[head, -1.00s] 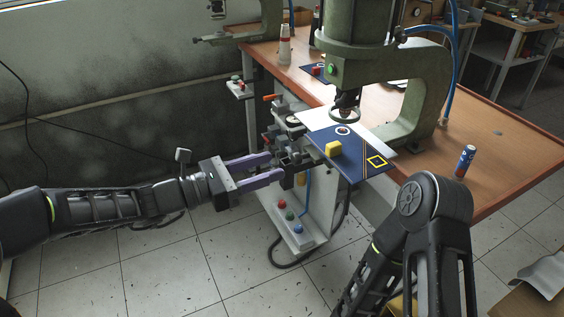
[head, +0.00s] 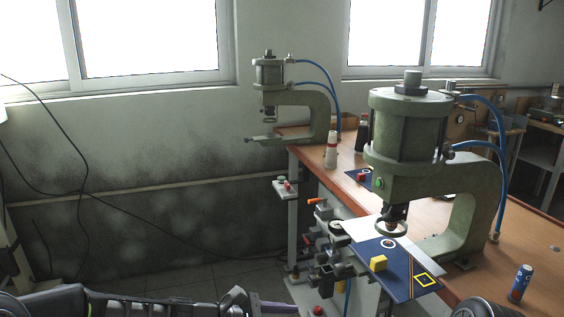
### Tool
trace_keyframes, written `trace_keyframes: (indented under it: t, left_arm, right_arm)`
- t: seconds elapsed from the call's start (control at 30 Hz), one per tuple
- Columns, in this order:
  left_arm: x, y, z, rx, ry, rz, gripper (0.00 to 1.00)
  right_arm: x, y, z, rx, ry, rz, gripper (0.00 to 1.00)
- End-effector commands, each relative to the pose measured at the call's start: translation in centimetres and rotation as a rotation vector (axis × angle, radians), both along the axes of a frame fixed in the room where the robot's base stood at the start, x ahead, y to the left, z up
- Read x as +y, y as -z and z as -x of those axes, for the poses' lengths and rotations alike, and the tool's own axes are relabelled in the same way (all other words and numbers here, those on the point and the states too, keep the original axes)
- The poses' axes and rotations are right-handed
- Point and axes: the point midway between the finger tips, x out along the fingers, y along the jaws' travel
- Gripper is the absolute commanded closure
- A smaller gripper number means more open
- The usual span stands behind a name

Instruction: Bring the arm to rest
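My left arm comes in along the bottom left edge of the head view. My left gripper (head: 268,308) is at the bottom edge, left of the press bench and mostly cut off, so its fingers cannot be read clearly. Of my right arm only a dark rounded joint shows at the bottom right edge; my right gripper is out of view. The near green press (head: 410,135) stands on the wooden bench, with a blue mat (head: 397,285) in front of it. A yellow block (head: 378,263) sits on the mat, left of a yellow square outline.
A second green press (head: 318,115) stands farther back. A white bottle (head: 331,151) and a blue can (head: 520,283) are on the bench (head: 455,210). Valves and fittings (head: 328,245) crowd the bench's left side. The floor between wall and bench is clear.

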Motion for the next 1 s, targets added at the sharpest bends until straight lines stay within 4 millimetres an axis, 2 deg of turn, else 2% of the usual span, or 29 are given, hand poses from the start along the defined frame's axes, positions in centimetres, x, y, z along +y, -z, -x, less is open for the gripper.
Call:
trace_keyframes:
  t: [0.03,0.17,0.2,0.3,0.37,0.4,0.5,0.6,0.67,0.73,1.0]
  left_arm:
    - [0.9,3.4,1.1,-0.025,0.038,-0.123,0.54]
    - [4.8,12.5,4.7,-0.142,0.207,-0.492,0.54]
    - [6.2,15.1,6.2,-0.192,0.286,-0.607,0.54]
    - [9.7,20.6,10.3,-0.366,0.544,-0.868,0.54]
    - [10.7,22.6,12.8,-0.489,0.704,-0.964,0.54]
    - [10.9,23.5,14.7,-0.567,0.801,-0.996,0.54]
    - [9.9,24.7,19.9,-0.707,0.988,-0.979,0.54]
    - [9.3,25.3,23.5,-0.707,1.059,-0.922,0.54]
    - [9.1,25.4,24.9,-0.681,1.074,-0.901,0.54]
    - [9.1,25.5,25.7,-0.665,1.081,-0.889,0.54]
    - [9.1,25.7,25.5,-0.664,1.076,-0.891,0.54]
  right_arm:
    - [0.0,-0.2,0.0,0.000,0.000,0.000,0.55]
    - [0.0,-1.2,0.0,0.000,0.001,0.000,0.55]
    - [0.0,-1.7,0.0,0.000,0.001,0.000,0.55]
    - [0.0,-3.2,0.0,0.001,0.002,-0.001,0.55]
    - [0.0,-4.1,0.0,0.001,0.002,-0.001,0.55]
    - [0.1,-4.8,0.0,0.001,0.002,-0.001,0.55]
    - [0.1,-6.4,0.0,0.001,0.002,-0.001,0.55]
    - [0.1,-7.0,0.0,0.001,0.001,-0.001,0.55]
    - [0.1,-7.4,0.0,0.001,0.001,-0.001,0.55]
    - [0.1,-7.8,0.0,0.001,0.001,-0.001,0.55]
    - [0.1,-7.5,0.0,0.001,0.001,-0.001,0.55]
